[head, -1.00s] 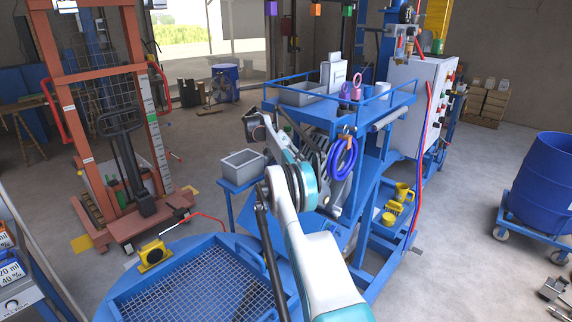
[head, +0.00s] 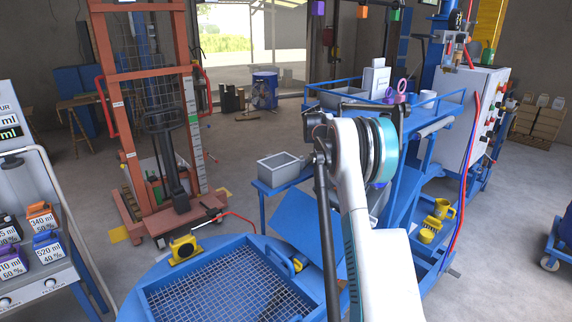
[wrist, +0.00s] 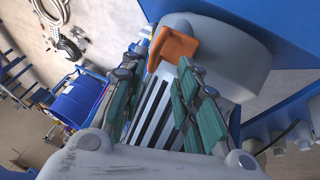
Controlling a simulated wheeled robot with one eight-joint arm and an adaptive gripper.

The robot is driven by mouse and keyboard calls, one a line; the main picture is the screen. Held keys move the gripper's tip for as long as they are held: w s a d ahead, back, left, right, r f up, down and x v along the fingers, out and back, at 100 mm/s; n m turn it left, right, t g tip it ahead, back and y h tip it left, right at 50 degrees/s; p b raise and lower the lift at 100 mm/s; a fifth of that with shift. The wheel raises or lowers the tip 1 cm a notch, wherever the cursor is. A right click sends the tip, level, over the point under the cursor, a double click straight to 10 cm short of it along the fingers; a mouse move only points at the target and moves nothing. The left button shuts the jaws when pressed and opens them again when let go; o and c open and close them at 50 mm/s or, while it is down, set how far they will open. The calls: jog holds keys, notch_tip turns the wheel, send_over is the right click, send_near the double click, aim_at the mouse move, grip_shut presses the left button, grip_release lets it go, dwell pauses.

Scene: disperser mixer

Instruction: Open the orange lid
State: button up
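In the wrist view, an orange piece (wrist: 175,48), which looks like the lid, sits on the side of a grey rounded housing (wrist: 222,55). My gripper (wrist: 162,62) is open, with its two green-padded fingers apart and the tips close to the orange piece. I cannot tell whether a finger touches it. Nothing is held between the fingers. In the head view, my arm hides the gripper and the orange piece.
The blue mixer frame (head: 437,110) stands right of my arm, with yellow cups (head: 443,209) on its lower part. A round blue vessel with a grid (head: 215,285) is in front. An orange lift truck (head: 130,145) stands behind. Labelled bottles (head: 45,248) sit on a dispenser at left.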

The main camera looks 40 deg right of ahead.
jog(key=s+t, duration=0.1)
jog(key=s+f+t+b, duration=0.1)
jog(key=t, duration=0.1)
jog(key=shift+s+d+f+m+b, duration=0.1)
jog(key=shift+s+m+b, duration=0.05)
jog(key=shift+m+b, duration=0.15)
jog(key=p+v, duration=0.2)
jog(key=v, duration=1.2)
jog(key=a+r+n+t+b, duration=0.1)
jog(key=a+n+b, duration=0.1)
jog(key=a, duration=0.9)
jog(key=a+r+n+t+y+b, duration=0.1)
jog(key=a+n, duration=0.3)
jog(key=a, duration=0.7)
jog(key=shift+s+a+r+n+t+b, duration=0.2)
jog(key=shift+s+r+n+t+b, duration=0.2)
jog(key=shift+r, duration=0.2)
